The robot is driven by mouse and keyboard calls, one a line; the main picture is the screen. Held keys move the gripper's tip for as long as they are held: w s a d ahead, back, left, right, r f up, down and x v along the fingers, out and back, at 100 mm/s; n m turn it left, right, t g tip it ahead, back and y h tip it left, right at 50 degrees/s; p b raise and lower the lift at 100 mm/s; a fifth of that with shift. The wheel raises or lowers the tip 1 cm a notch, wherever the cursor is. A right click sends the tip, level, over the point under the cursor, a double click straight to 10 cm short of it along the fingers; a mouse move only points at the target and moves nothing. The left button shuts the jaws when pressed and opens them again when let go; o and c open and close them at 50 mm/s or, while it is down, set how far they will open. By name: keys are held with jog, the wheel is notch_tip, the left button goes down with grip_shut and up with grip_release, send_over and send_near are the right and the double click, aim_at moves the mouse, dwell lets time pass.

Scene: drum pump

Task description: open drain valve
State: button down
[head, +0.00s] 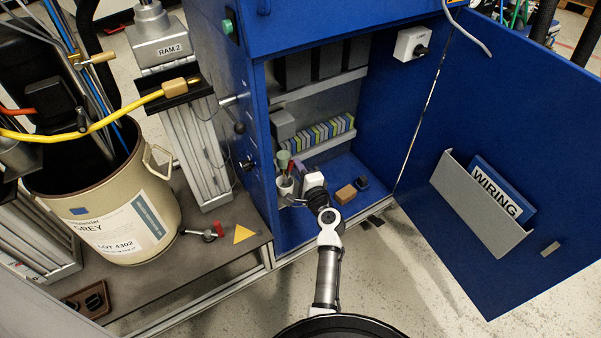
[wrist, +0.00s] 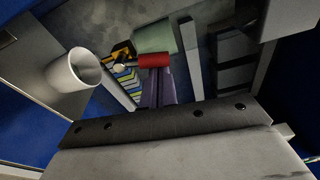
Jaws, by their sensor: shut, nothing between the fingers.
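What looks like the drain valve (head: 205,233), a small metal fitting with a red lever, sits by the foot of the beige drum (head: 105,215) on the grey bench. My gripper (head: 311,181) is to the right of it, reaching inside the open blue cabinet, apart from the valve. It is shut and empty; its fingertips are hard to make out. A white cup (head: 285,187) with green- and red-topped items stands just left of the gripper. The cup also shows in the wrist view (wrist: 72,70), with a red piece (wrist: 153,61) and a green one. The valve does not show clearly there.
The blue cabinet door (head: 500,130) stands wide open at right, with a WIRING folder (head: 494,190). The cabinet's left wall separates my gripper from the bench. A yellow triangle (head: 243,234) lies beside the valve. The RAM 2 column (head: 190,140) rises behind it.

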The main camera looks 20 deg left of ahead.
jog(key=shift+s+a+r+n, duration=0.15)
jog(key=shift+s+a+n, duration=0.1)
jog(key=shift+n, duration=0.05)
jog(key=shift+s+a, duration=0.1)
jog(key=shift+a, duration=0.15)
dwell(1.0)
jog(key=shift+r, duration=0.1)
